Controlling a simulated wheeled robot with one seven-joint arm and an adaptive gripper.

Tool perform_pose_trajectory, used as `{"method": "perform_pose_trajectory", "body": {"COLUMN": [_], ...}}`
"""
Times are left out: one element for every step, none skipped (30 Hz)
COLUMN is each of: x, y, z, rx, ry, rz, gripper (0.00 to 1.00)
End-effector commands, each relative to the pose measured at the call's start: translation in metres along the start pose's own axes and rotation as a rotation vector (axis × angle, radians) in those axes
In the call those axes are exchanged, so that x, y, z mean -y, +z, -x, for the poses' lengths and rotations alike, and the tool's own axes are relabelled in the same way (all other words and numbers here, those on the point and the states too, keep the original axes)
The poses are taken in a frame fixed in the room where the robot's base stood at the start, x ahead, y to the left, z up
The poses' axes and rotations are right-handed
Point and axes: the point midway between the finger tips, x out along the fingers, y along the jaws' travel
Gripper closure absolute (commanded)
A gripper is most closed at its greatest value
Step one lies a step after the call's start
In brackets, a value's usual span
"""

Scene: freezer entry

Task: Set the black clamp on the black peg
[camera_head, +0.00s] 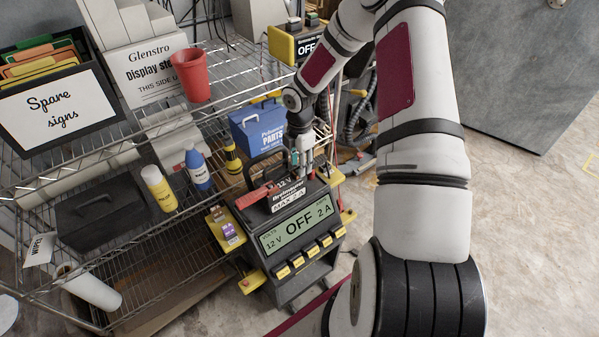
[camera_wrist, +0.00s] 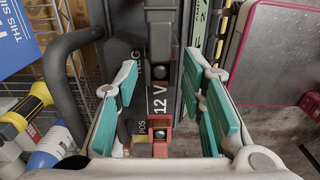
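My gripper (camera_head: 306,165) is over the charger's top, behind the 12 V label. In the wrist view my gripper (camera_wrist: 163,90) is open, its teal pads wide apart with nothing held. Between and beyond the pads show the black peg (camera_wrist: 160,72) beside the NEG mark and a red piece (camera_wrist: 160,138) beside POS. A dark part runs from the peg to the top edge; I cannot tell whether it is the black clamp.
The charger's black carry handle (camera_wrist: 72,75) rises close to the left finger. A blue case (camera_head: 258,127), a yellow bottle (camera_head: 158,188) and a blue bottle (camera_head: 197,168) stand left of the arm. A second charger (camera_head: 300,45) is behind. Open floor lies to the right.

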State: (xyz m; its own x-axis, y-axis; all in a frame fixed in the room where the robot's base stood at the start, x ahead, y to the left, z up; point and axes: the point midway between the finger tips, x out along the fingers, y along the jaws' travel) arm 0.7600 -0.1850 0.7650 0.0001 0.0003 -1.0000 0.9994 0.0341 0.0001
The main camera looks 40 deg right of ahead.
Motion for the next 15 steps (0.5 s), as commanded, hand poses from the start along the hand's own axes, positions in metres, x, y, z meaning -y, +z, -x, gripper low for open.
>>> {"method": "perform_pose_trajectory", "body": {"x": [0.000,0.000,0.000,0.000,0.000,-0.001,-0.001,-0.001,0.000,0.000,0.000,0.000,0.000,0.000,0.000], "y": [0.000,0.000,0.000,0.000,0.000,0.000,0.001,0.001,0.001,0.001,0.001,0.001,0.001,0.001,0.001], "z": [-0.009,-0.013,-0.017,-0.019,-0.021,-0.022,-0.022,-0.021,-0.021,-0.021,-0.021,-0.021,-0.021,-0.021,-0.021], "rx": [-0.001,0.000,-0.001,0.000,0.000,0.001,0.001,0.001,0.001,0.001,0.001,0.001,0.001,0.001,0.001], "ry": [-0.002,-0.002,-0.001,-0.001,0.000,0.001,0.001,0.002,0.002,0.001,0.001,0.001,0.001,0.001,0.001], "rz": [0.001,0.000,0.000,0.000,0.000,0.000,0.000,0.000,0.000,0.000,0.000,0.000,0.000,0.000,0.000], "gripper": [0.63,0.63,0.63,0.63,0.63,0.63,0.63,0.63,0.63,0.63,0.63,0.70,0.77,0.84,0.93]}}
